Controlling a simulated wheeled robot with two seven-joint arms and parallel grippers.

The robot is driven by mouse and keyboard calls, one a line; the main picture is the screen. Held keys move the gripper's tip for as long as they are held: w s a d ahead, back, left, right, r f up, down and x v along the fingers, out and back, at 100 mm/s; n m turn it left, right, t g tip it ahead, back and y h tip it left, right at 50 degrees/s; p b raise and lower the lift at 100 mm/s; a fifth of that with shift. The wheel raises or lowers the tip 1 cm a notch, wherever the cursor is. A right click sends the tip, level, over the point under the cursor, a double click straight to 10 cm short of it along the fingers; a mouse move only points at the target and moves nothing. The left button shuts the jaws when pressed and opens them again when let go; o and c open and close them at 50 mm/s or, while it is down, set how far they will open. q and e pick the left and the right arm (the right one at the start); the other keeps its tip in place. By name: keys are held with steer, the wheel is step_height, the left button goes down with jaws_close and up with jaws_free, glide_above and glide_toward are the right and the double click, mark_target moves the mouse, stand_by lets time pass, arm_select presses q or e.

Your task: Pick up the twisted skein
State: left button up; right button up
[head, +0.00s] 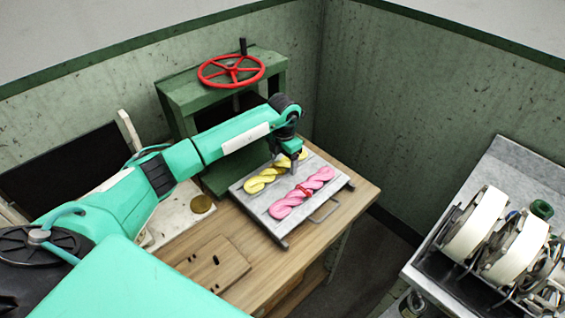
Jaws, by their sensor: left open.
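Two twisted skeins lie side by side on a grey metal tray (250,197) on the wooden table. One is a yellow skein (262,180), the other a pink skein (301,194) with a red tie around its middle. My left gripper (294,170) points down over the tray, at the right part of the yellow skein and beside the pink one. It is open. Its wrist hides a little of the yellow skein, and I cannot tell whether the fingers touch it. My right gripper is not in view.
A green press with a red handwheel (231,70) stands behind the tray. A wooden board (213,263) lies at the table's front left, with a small brass disc (202,204) nearby. A metal bench with white reels (475,225) stands at right, across a floor gap.

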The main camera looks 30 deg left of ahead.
arm_select(q)
steer(key=c, duration=1.1)
steer(key=shift+r, duration=0.15)
